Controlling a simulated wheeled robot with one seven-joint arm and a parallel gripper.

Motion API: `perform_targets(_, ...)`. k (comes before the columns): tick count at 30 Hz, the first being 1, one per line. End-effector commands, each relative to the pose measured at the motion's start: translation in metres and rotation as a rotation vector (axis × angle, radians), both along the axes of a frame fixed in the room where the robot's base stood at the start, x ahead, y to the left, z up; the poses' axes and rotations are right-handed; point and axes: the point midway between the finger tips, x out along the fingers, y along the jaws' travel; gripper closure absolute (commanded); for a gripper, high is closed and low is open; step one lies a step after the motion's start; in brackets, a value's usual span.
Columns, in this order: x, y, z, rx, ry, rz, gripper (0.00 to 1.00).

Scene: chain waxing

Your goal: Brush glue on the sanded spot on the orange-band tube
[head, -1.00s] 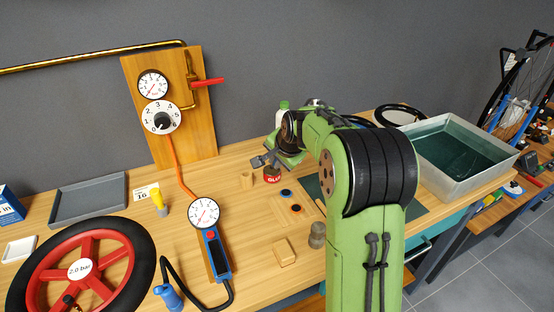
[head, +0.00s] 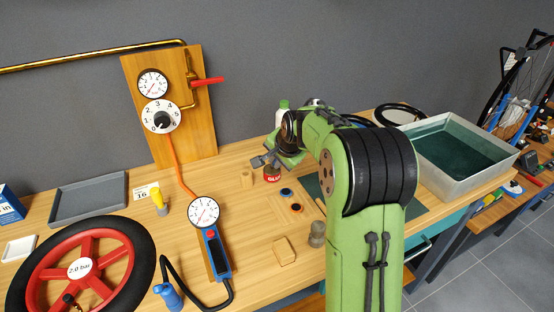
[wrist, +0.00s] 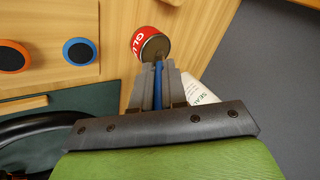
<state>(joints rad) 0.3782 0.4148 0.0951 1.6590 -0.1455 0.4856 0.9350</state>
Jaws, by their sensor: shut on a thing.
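My gripper (wrist: 158,78) is shut on a thin blue brush handle (wrist: 158,88). The handle points at the brown top of the red glue can (wrist: 143,42); I cannot tell whether the bristles are inside the can or just above it. In the head view my gripper (head: 262,161) is beside the glue can (head: 272,175) on the bench. A black tube (wrist: 40,119) curves over the dark mat at the lower left of the wrist view. A black tube also shows behind my arm (head: 404,108). I see no orange band or sanded spot on it.
Orange-rimmed (wrist: 13,56) and blue-rimmed (wrist: 80,51) round pieces lie left of the can. A white bottle marked SEAL (wrist: 204,92) stands close to the gripper's right. A metal water tub (head: 480,178) stands on the right. A red-spoked wheel (head: 95,262) lies front left.

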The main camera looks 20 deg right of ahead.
Motion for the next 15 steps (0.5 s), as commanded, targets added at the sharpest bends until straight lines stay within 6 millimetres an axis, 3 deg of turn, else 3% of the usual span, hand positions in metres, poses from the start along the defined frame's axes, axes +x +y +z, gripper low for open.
perform_targets(5,-0.001,0.000,0.005,0.001,0.005,0.000,1.00)
perform_targets(15,0.000,0.000,0.039,0.001,0.003,0.001,1.00)
